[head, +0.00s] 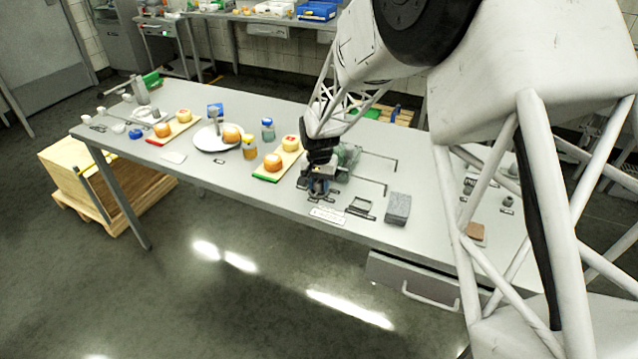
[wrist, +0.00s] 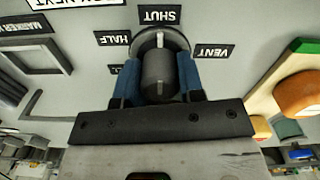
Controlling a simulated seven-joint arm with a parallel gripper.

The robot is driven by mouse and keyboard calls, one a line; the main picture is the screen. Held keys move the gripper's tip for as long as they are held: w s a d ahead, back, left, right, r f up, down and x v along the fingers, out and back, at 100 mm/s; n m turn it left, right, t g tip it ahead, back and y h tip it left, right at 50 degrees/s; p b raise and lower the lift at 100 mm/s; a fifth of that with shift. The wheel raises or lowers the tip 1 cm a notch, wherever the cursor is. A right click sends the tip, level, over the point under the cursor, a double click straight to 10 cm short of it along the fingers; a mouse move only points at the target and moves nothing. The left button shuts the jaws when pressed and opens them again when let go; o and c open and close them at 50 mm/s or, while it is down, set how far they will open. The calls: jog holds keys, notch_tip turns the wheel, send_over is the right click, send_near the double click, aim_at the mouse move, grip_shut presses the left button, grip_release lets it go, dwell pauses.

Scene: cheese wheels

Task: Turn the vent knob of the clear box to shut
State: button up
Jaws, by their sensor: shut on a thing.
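My gripper (wrist: 158,80) is shut on the dark grey vent knob (wrist: 158,68), with a blue pad on either side of it. Pale line marks show on the knob and its round plate, in line with the SHUT label (wrist: 159,17). The HALF label (wrist: 114,38) is to the left and the VENT label (wrist: 213,51) to the right; the lettering is upside down. Another label on the left is mostly hidden. In the head view my gripper (head: 318,186) is at the front of the clear box (head: 347,158), which it partly hides.
A grey block (head: 397,208) and a dark frame (head: 360,207) lie right of my gripper on the table. A board (head: 268,177) with cheese wheels stands close on the left. Jars and a white round plate (head: 212,140) stand further left.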

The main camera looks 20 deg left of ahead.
jog(key=o, duration=0.9)
jog(key=shift+r, duration=0.15)
jog(key=shift+r, duration=3.8)
